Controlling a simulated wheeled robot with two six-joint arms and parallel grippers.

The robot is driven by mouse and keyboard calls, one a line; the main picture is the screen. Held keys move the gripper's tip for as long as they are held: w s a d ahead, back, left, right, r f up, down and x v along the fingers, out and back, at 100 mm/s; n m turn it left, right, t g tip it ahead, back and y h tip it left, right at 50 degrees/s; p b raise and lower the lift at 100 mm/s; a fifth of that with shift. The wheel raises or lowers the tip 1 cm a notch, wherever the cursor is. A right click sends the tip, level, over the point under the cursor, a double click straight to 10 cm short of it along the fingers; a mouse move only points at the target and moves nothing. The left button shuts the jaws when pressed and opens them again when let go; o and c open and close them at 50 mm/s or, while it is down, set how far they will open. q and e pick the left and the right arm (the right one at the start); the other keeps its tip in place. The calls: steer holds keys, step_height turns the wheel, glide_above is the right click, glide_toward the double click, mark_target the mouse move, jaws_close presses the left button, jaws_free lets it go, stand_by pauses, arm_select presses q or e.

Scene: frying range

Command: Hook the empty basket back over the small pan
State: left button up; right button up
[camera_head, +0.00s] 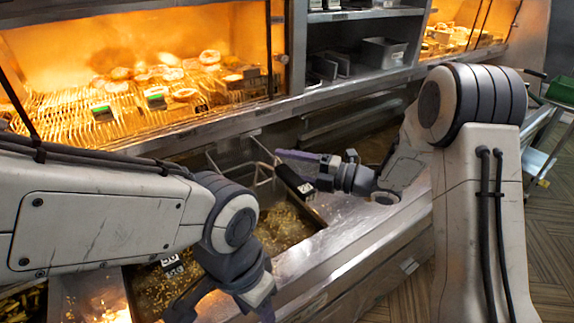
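The metal basket (236,153) hangs at the back of the fryer, over the far end of an oil-filled pan (285,222). It looks empty from here, though its inside is only partly in view. Its black handle (293,180) slants toward the front with a white label at the end. My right gripper (300,168) reaches in from the right with its purple fingers at this handle and seems shut on it. My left gripper (224,305) is low at the front, its fingers spread and empty, over the front-left oil pan (150,290).
A lit warming shelf (150,90) with food on wire racks runs along the back left. Grey metal bins (383,52) stand on the shelf at back centre. The steel front ledge (340,235) is bare between my arms. A green tray (560,90) is at far right.

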steer(key=b+v, duration=0.4)
steer(key=v, duration=0.5)
steer(key=w+d+f+m+t+h, duration=0.55)
steer(key=d+m+h, duration=0.25)
steer(key=m+h, duration=0.6)
steer(key=s+d+f+m+g+h, duration=0.35)
steer(key=s+f+m+g, duration=0.25)
steer(key=s+m, duration=0.65)
steer(key=s+a+r+n+g+y, duration=0.1)
steer(key=s+a+g, duration=0.2)
steer(key=s+a, duration=0.4)
steer(key=s+a+r+n+g+y, duration=0.1)
steer(key=s+a+r+g, duration=0.1)
steer(key=s+a, duration=0.6)
steer(key=s+g, duration=0.1)
steer(key=s, duration=0.5)
steer(key=shift+s+r, duration=0.2)
steer(key=shift+s, duration=0.15)
steer(key=shift+a, duration=0.15)
